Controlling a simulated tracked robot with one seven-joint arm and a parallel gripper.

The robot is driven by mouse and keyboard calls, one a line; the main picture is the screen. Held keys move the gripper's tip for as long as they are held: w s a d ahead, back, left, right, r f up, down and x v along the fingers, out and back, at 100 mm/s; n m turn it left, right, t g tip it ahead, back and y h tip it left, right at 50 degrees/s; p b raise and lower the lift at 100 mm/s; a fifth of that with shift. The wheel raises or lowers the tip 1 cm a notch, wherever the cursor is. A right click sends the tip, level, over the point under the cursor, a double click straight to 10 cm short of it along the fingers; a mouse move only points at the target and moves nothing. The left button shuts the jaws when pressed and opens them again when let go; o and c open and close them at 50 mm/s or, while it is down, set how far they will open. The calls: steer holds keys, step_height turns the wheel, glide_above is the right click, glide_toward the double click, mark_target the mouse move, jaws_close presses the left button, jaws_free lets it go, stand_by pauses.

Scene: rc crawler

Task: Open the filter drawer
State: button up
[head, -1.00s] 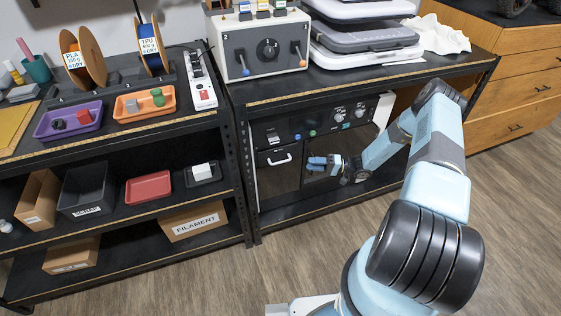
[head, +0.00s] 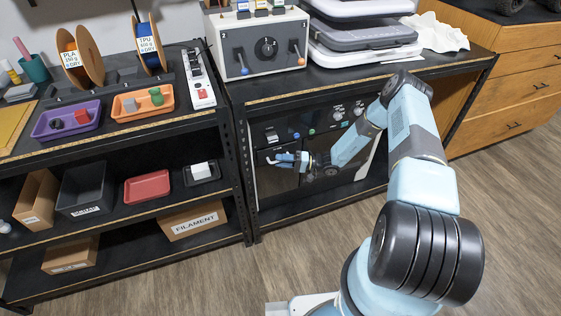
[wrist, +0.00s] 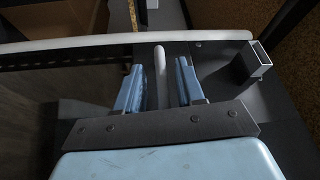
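The filter drawer (head: 262,158) is a black front on the left of the dark machine on the shelf under the worktop, and it looks closed. Its white handle is mostly hidden behind my gripper (head: 289,158) in the head view. In the wrist view the handle (wrist: 161,75) appears as a pale bar between the two blue fingers of my gripper (wrist: 160,66). The fingers are apart, with a gap visible on both sides of the handle, so it is not clamped.
Knobs (head: 338,115) and a small protruding bracket (wrist: 257,60) are on the machine's front. A shelf post (head: 241,160) stands to the left. Open floor (head: 290,265) lies in front.

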steer(key=shift+w+a, duration=0.1)
steer(key=shift+a, duration=0.35)
jaws_close()
steer(key=shift+d, duration=0.1)
stand_by(0.3)
